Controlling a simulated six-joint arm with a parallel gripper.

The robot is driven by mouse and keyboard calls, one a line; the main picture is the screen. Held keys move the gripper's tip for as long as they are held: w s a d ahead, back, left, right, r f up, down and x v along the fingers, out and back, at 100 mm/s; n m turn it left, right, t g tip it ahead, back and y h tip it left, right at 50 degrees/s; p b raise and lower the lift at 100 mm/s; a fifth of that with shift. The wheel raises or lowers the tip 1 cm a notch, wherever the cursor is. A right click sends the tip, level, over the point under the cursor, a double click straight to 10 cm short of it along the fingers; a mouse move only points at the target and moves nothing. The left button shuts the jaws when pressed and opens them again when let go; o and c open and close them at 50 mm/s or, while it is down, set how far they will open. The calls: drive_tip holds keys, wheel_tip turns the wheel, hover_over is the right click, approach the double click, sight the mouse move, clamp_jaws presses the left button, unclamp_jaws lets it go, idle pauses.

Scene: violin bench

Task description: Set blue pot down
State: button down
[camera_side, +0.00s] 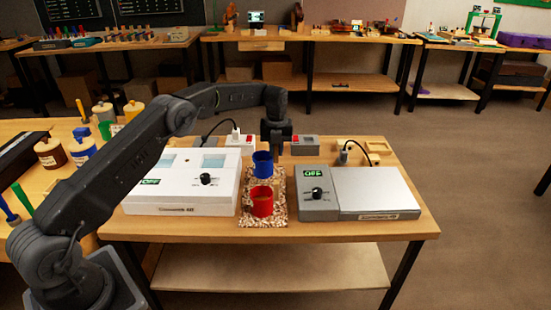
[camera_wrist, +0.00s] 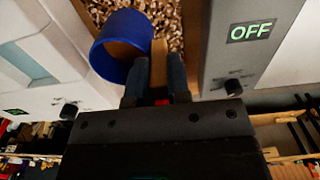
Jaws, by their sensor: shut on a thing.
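A blue pot (camera_side: 263,165) is at the cork-textured mat (camera_side: 279,213) between two bench devices, behind a red pot (camera_side: 262,201). In the wrist view the blue pot (camera_wrist: 118,47) shows at upper left with a brown inside. My gripper (camera_side: 275,150) points down at the blue pot's back right side. In the wrist view the fingers of my gripper (camera_wrist: 159,80) are shut at the pot's edge, with a tan piece, perhaps its handle, between them. I cannot tell whether the pot touches the mat.
A white device (camera_side: 187,205) reading OFF stands left of the mat. A grey device (camera_side: 316,206) with a flat metal plate (camera_side: 374,189) stands right. Power switches (camera_side: 305,146) and cables lie behind. The mat's strip beside the red pot is clear.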

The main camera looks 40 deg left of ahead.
sight(276, 162)
drive_tip(key=shift+f, duration=1.4)
drive_tip(key=shift+f, duration=0.15)
drive_tip(key=c, duration=1.1)
unclamp_jaws()
